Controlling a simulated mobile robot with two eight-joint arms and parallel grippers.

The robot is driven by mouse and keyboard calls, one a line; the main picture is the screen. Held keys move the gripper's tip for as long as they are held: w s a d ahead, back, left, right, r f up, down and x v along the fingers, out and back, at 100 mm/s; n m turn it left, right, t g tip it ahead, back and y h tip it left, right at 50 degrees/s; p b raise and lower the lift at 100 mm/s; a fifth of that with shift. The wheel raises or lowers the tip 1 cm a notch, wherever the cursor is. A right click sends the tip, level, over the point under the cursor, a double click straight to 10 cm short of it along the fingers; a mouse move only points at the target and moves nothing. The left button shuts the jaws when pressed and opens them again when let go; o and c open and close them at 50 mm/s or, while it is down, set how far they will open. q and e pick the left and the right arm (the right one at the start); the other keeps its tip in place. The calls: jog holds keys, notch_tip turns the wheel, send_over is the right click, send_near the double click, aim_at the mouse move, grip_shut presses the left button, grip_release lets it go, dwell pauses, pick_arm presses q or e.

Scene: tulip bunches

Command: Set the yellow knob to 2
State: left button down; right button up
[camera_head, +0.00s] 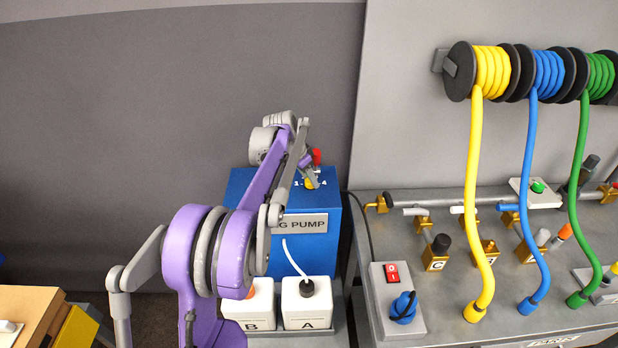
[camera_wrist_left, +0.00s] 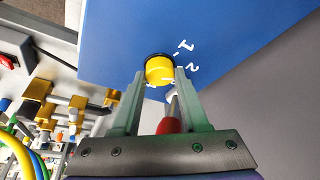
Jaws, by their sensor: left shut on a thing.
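In the left wrist view the round yellow knob (camera_wrist_left: 158,68) sits on a black ring on the blue face. The left gripper's (camera_wrist_left: 160,76) two pale fingers are shut on it, one at each side. White marks 1 and 2 (camera_wrist_left: 192,66) show to the right of the knob. I cannot tell which mark the knob points to. My right gripper is not in view.
A red-topped part (camera_head: 317,156) stands close behind the knob. White bottles A (camera_head: 307,312) and B (camera_head: 252,318) stand before the pump. A grey bench (camera_head: 452,338) with valves, a red switch (camera_head: 392,273) and hanging yellow, blue and green hoses is at the right.

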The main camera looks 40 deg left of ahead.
pick_arm(q)
jog(key=shift+c, duration=2.1)
grip_release()
jog(key=v, duration=1.1)
jog(key=shift+f, duration=0.1)
jog(key=s+d+f+n+y, duration=0.1)
jog(key=s+d+f, duration=0.3)
jog(key=s+d, duration=0.6)
jog(key=s+d+f+n, duration=0.1)
jog(key=s+d+f, duration=0.35)
jog(key=d, duration=0.95)
jog(key=s+d+f+t, duration=0.1)
jog(key=s+d+f, duration=0.3)
jog(key=s, duration=0.5)
notch_tip(320, 180, down, 2)
jog(key=shift+f+n+t, duration=0.1)
jog(key=shift+n+t, duration=0.2)
jog(key=shift+n, duration=0.1)
